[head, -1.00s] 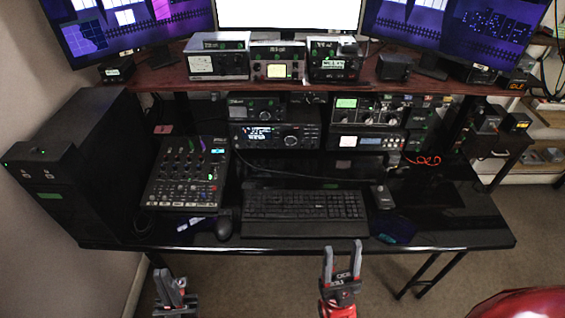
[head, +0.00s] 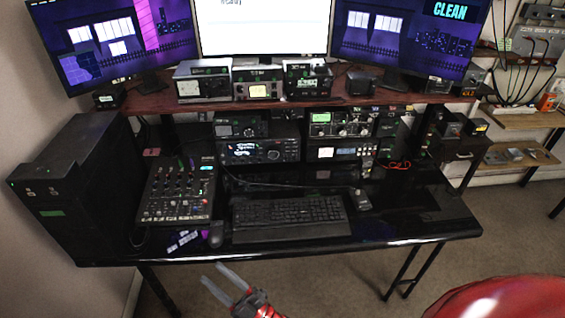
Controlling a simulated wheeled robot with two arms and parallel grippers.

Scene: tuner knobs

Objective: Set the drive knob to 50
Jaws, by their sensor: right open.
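Several radio units with knobs stand on the desk under the shelf. They include a black transceiver with a lit display (head: 258,151), a smaller unit above it (head: 239,126), an upper right unit with a green display (head: 341,122) and a lower right unit with a pale display (head: 335,152). Knob labels are too small to read, so I cannot tell which is the drive knob or its setting. My right gripper (head: 212,273) is open and empty in front of the desk's front edge, its fingers pointing up and left, well away from the radios. My left gripper is out of view.
A black computer tower (head: 80,190) stands left. The shelf (head: 420,97) carries more small units below the monitors. Carpeted floor is free in front.

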